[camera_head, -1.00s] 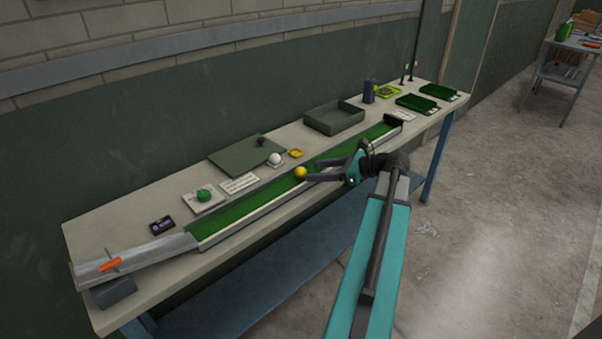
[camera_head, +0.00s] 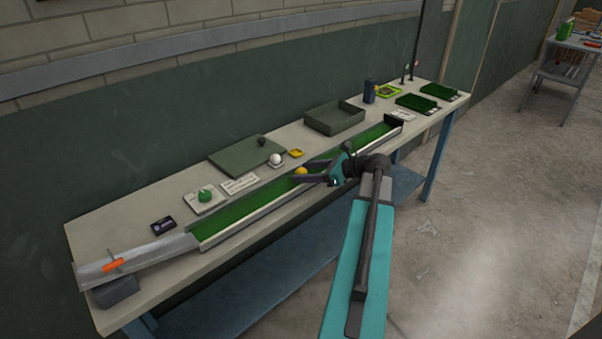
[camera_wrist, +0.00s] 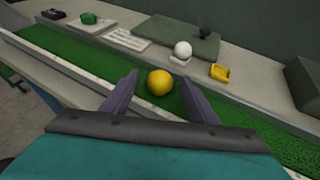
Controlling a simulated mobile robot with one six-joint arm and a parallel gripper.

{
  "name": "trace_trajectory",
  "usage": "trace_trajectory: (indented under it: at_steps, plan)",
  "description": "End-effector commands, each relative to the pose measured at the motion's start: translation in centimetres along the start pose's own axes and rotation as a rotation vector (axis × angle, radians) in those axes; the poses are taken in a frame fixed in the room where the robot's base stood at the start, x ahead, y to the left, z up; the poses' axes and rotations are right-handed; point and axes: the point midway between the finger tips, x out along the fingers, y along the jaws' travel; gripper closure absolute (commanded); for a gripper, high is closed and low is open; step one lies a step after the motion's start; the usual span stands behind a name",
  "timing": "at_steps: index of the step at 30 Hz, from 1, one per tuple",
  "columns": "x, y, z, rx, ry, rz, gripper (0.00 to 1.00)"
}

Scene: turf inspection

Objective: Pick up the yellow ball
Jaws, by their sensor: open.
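The yellow ball (camera_head: 301,171) rests on the green turf strip (camera_head: 240,209) of the long channel on the bench. In the wrist view the yellow ball (camera_wrist: 160,83) lies between and just ahead of the two fingers of my gripper (camera_wrist: 158,92). The fingers are open, one on each side of the ball, with gaps showing. In the head view my gripper (camera_head: 306,172) reaches in from the right, low over the channel, and partly hides the ball.
A white ball (camera_head: 275,159) on a small stand and a small yellow tray (camera_head: 296,153) sit behind the channel. An open dark green tray (camera_head: 334,117) stands behind. The channel has raised side rails (camera_head: 262,213).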

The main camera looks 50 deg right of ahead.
Motion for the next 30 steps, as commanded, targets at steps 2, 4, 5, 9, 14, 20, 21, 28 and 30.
trace_trajectory:
  at_steps: [2,4,5,9,14,20,21,28,30]
  plan:
    - [0.16,-0.01,0.0,0.0,0.0,-0.001,0.46]
    - [0.15,-0.02,-0.02,0.0,0.0,-0.001,0.46]
    - [0.14,-0.02,-0.02,0.0,0.0,-0.001,0.46]
    - [0.12,-0.02,-0.03,0.0,0.0,-0.001,0.46]
    - [0.1,-0.03,-0.03,0.0,0.0,-0.001,0.46]
    - [0.08,-0.04,-0.04,0.0,0.0,-0.001,0.65]
    - [0.08,-0.05,-0.04,0.0,0.0,-0.001,0.72]
    - [0.06,-0.05,-0.03,0.0,0.0,-0.002,0.89]
    - [0.05,-0.06,-0.03,0.001,0.0,-0.002,0.89]
